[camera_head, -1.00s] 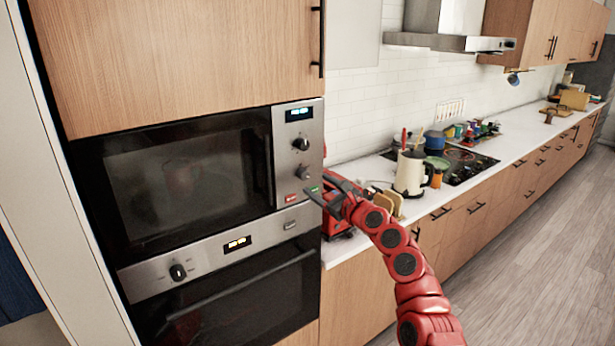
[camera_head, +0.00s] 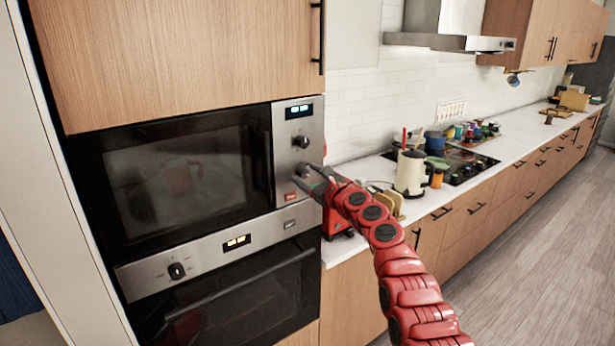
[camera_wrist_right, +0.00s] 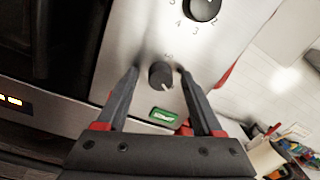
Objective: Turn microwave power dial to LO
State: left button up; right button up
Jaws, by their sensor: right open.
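The microwave (camera_head: 180,178) is built into the tall cabinet at the left, its door shut. Its steel control panel (camera_head: 286,150) carries a display, an upper dark dial (camera_head: 302,142) and a lower dial. The lower dial (camera_wrist_right: 161,75) shows in the right wrist view, with a green-marked button (camera_wrist_right: 162,114) below it. My right gripper (camera_head: 306,175) is open at the panel, partly covering the lower dial in the head view. In the wrist view its fingertips (camera_wrist_right: 158,70) are on either side of the lower dial; I cannot tell whether they touch it. My left gripper is not in view.
An oven (camera_head: 240,295) with its own dial (camera_head: 177,271) sits below the microwave. A red appliance (camera_head: 335,222) stands on the counter right beside the cabinet.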

grip_shut()
dwell(0.3)
